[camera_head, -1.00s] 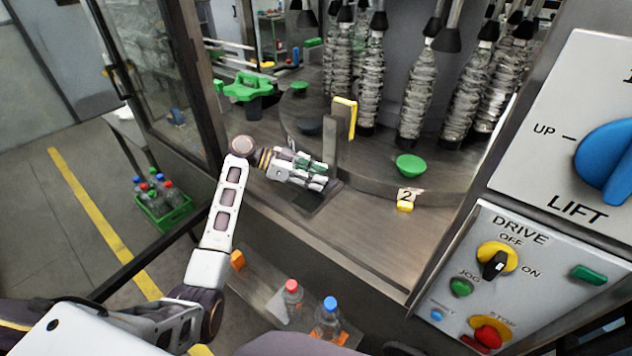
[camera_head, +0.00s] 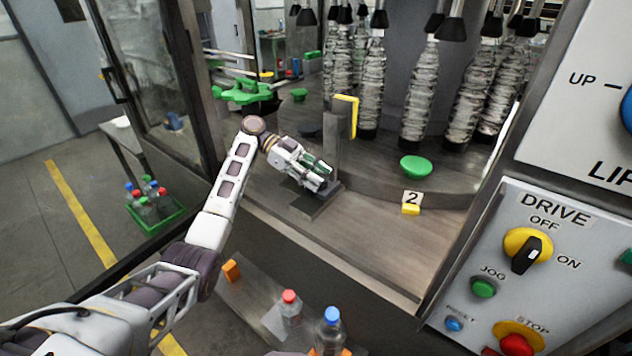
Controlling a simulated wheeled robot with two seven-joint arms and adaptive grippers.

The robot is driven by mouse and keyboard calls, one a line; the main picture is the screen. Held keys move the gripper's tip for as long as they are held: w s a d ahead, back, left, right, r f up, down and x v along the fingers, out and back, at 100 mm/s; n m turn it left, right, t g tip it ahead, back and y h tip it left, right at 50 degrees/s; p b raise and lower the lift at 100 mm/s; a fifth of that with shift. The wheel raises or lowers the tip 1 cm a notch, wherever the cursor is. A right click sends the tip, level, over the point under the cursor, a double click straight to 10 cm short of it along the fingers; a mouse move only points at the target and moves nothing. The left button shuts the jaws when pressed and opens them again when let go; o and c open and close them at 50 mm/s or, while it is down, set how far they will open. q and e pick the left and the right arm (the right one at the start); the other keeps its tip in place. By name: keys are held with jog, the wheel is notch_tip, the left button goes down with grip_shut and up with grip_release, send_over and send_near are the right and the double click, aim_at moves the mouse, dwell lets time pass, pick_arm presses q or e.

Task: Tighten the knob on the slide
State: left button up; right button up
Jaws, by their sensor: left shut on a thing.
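My left gripper (camera_head: 318,180) reaches in from the left over the machine's deck. It is shut on a small green knob (camera_head: 313,163), which shows in part between its fingers. The slide, a dark flat plate (camera_head: 312,206) with an upright metal post (camera_head: 331,145), sits beneath and beside the gripper. A yellow bracket (camera_head: 348,112) stands out from near the post's top. The fingers hide much of the knob, so its fit on the slide cannot be told. My right gripper is not in view.
A round carousel with a green pad (camera_head: 416,167) and wrapped bottles (camera_head: 420,95) stands behind. A yellow "2" marker (camera_head: 411,203) sits on the deck. The drive panel (camera_head: 530,255) is at right. Capped bottles (camera_head: 329,330) stand below the deck edge. A green star wheel (camera_head: 243,92) is at left.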

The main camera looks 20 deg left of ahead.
pick_arm(q)
jog(key=shift+m+g+b, duration=0.3)
jog(key=shift+w+g, duration=0.1)
jog(key=shift+g, duration=0.2)
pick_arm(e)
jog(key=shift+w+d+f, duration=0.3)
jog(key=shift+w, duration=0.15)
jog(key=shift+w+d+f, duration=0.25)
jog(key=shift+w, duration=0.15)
pick_arm(q)
jog(key=shift+m, duration=0.3)
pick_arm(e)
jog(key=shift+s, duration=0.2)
pick_arm(q)
jog(key=o, duration=0.7)
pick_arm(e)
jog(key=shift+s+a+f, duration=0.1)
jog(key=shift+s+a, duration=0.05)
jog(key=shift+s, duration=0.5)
pick_arm(q)
jog(key=shift+o, duration=0.2)
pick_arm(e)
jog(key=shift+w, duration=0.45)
